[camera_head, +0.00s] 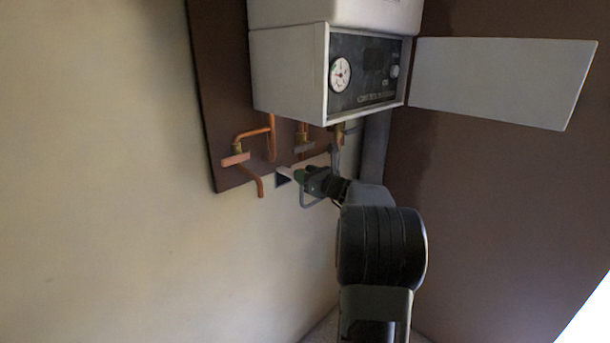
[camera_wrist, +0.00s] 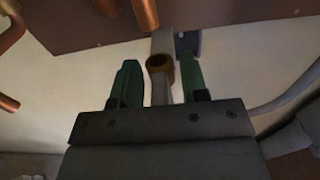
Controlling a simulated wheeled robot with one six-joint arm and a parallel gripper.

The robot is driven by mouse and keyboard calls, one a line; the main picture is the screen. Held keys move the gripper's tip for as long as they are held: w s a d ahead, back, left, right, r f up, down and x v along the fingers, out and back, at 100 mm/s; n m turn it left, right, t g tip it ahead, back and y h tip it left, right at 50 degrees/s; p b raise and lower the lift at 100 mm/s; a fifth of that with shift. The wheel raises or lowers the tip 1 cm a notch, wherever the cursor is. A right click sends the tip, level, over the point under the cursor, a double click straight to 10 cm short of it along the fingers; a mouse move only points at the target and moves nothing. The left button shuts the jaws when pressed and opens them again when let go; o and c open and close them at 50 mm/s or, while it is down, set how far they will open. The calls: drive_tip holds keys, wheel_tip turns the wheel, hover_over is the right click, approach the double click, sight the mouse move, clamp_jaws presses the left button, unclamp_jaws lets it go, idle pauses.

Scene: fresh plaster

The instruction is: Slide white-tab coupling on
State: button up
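My gripper (camera_wrist: 160,74) has its two green fingers apart, with wall showing in the gaps on both sides between them. In the wrist view a brass ring-like coupling (camera_wrist: 159,63) lies between the fingers near their tips, with a pale tab or bar (camera_wrist: 162,41) above it and a grey stem below. I see no finger touching it. In the head view my gripper (camera_head: 306,178) is below the boiler, close to a small whitish tab (camera_head: 286,170). The dark arm hides part of this spot. A dark block (camera_wrist: 187,43) shows by the right fingertip.
A white boiler (camera_head: 290,70) with a gauge hangs above, its white flap (camera_head: 500,80) sticking out right. Copper pipes with a reddish tab (camera_head: 236,160) and a grey tab (camera_head: 305,147) hang below it. A grey hose (camera_wrist: 290,97) curves at right. The plaster wall at left is bare.

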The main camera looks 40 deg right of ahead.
clamp_jaws()
drive_tip(key=shift+r, duration=0.1)
wheel_tip(320, 180, up, 4)
drive_tip(key=p, duration=0.2)
drive_tip(key=shift+r+p, duration=0.25)
drive_tip(key=shift+p, duration=0.15)
unclamp_jaws()
drive_tip(key=shift+f, duration=0.1)
drive_tip(key=shift+s, duration=0.1)
drive_tip(key=s+b, duration=0.1)
drive_tip(key=s, duration=0.3)
drive_tip(key=s+d+b, duration=0.1)
drive_tip(key=s, duration=0.4)
drive_tip(key=s+d+b, duration=0.1)
drive_tip(key=s, duration=0.3)
drive_tip(key=shift+s+d, duration=0.2)
